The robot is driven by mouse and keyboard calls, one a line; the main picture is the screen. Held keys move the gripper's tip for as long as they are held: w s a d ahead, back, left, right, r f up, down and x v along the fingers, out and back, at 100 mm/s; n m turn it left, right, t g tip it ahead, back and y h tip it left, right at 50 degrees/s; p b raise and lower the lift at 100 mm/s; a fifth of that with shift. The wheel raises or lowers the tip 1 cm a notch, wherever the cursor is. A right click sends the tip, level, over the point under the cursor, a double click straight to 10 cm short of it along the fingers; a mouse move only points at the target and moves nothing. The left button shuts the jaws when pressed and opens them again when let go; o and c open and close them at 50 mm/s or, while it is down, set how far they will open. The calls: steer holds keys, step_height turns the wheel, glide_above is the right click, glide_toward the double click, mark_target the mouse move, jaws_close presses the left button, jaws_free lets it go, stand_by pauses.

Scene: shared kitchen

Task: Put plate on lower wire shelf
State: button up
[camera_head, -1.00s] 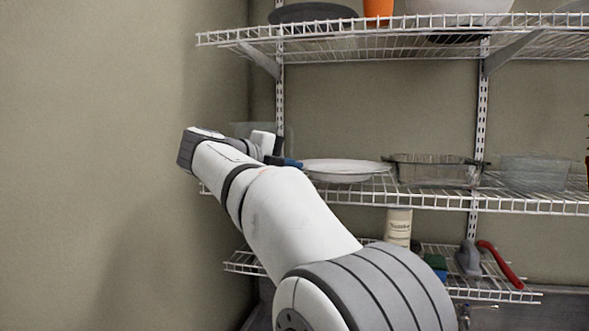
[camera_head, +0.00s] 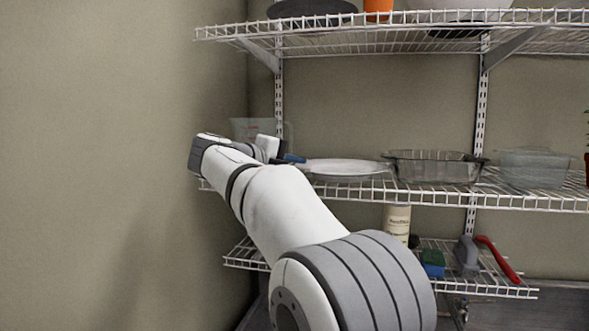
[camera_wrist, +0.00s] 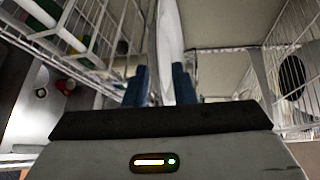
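The white plate (camera_head: 345,168) lies flat on the middle wire shelf (camera_head: 450,197) in the head view. My gripper (camera_head: 292,159) is at the plate's left edge, its blue fingertips pointing right. In the wrist view, the blue fingers of my gripper (camera_wrist: 159,88) are apart, with the plate (camera_wrist: 170,35) seen edge-on between them. A gap shows beside the left finger, so the gripper looks open around the rim. The lower wire shelf (camera_head: 505,290) is below, partly hidden by my arm.
A clear measuring jug (camera_head: 250,129) stands behind my gripper. A glass baking dish (camera_head: 435,167) is right of the plate. A bottle (camera_head: 397,222), a sponge (camera_head: 432,262) and a red-handled brush (camera_head: 497,260) are on the lower shelf. A wall borders the left.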

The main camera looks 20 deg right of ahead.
steer(key=b+v, duration=0.1)
steer(key=v, duration=1.1)
